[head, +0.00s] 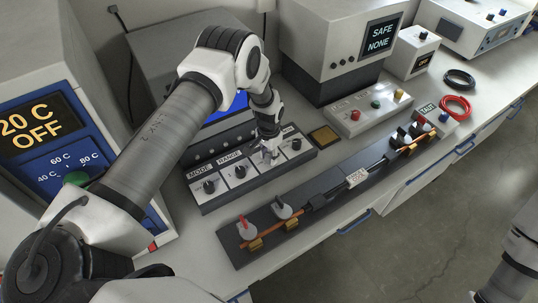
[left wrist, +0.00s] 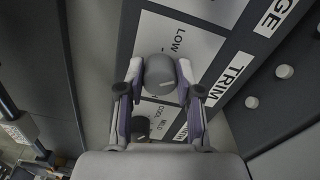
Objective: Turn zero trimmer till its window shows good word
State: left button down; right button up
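The dark control panel (head: 215,203) carries a row of white plates with black knobs, with MODE and RANGE labels at its left. My left gripper (head: 268,152) reaches down to the third plate and hides most of it. In the left wrist view, a dark round knob (left wrist: 161,78) stands between the fingertips of my left gripper (left wrist: 160,72), which appear to touch both its sides. The knob is on the plate beside the TRIM label (left wrist: 228,80). The word LOW (left wrist: 178,40) shows on that plate. My right gripper is out of view.
A neighbouring knob (left wrist: 140,130) has MILD and COOL near it. A dark fixture with an orange bar and clamps (head: 330,200) runs along the bench front. A box with coloured buttons (head: 368,116) and a SAFE NONE display (head: 381,38) stand to the right.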

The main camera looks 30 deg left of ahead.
pick_arm(q)
jog(key=m+b, duration=0.1)
jog(key=b, duration=0.1)
jog(key=f+m+b, duration=0.1)
jog(key=m+b, duration=0.1)
jog(key=shift+r+m+b, duration=0.2)
jog(key=shift+m+b, duration=0.3)
jog(key=shift+m, duration=0.1)
jog(key=shift+r, duration=0.15)
jog(key=c, duration=1.1)
grip_release()
jog(key=o, duration=0.3)
jog(key=shift+o, duration=0.2)
jog(key=shift+w, duration=0.2)
